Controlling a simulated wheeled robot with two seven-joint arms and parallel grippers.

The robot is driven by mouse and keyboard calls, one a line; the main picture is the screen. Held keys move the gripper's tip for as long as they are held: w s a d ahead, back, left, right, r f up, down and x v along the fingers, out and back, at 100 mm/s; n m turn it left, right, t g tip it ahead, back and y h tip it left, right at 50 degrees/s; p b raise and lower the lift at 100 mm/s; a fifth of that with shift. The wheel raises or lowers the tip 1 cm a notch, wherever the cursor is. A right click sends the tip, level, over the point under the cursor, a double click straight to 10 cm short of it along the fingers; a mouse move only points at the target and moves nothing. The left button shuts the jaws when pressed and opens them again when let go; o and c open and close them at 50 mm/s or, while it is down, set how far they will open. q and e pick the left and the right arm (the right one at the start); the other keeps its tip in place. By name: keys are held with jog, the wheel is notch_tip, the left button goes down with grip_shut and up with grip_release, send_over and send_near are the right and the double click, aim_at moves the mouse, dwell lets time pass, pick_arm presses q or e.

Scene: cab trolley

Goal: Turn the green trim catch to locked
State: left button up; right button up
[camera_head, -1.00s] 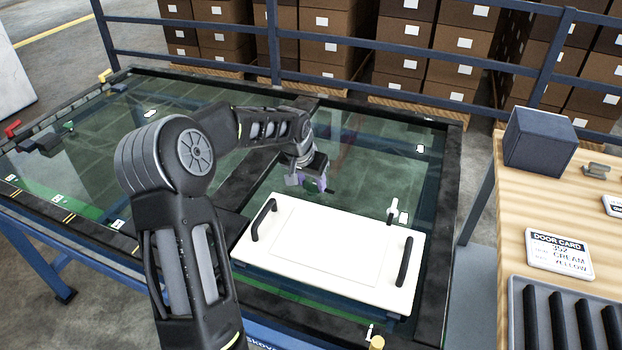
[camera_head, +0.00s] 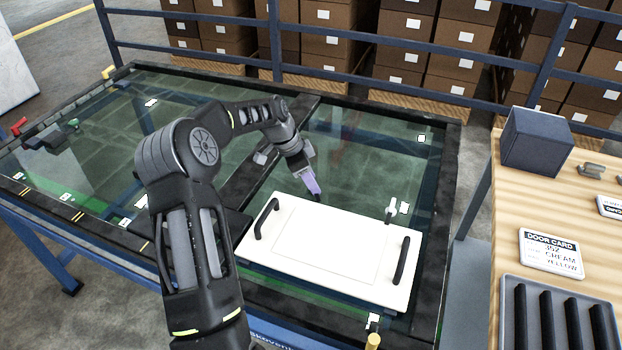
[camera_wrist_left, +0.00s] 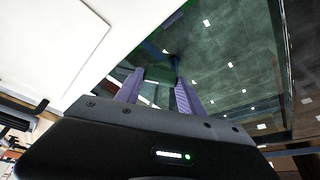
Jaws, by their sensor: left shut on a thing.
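My left gripper (camera_head: 314,192) reaches down to the far edge of a white panel with two black handles (camera_head: 330,246). Its purple fingers look shut on a small dark piece (camera_wrist_left: 174,64), which is mostly hidden; I cannot tell whether this is the green trim catch. In the wrist view my left gripper (camera_wrist_left: 160,82) has the dark piece at its fingertips, over the greenish glass. A small green part (camera_head: 73,123) sits far left on the frame, well away from my gripper. My right gripper is not in view.
The glass-topped trolley (camera_head: 452,190) has a dark rim. A white fitting (camera_head: 390,208) stands beside the panel's far right corner. A red lever (camera_head: 18,126) is at the far left. A wooden bench with a dark box (camera_head: 537,140) and a slotted tray (camera_head: 508,318) stands at right.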

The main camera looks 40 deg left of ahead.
pick_arm(q)
jog(key=m+g+h, duration=0.1)
jog(key=m, duration=0.2)
jog(key=shift+w+a+m, duration=0.1)
jog(key=shift+m, duration=0.3)
jog(key=shift+m+g+h+p, duration=0.35)
jog(key=shift+m+g, duration=0.25)
jog(key=shift+m, duration=1)
jog(key=o, duration=1.4)
jog(key=shift+c, duration=0.2)
jog(key=shift+r, duration=0.1)
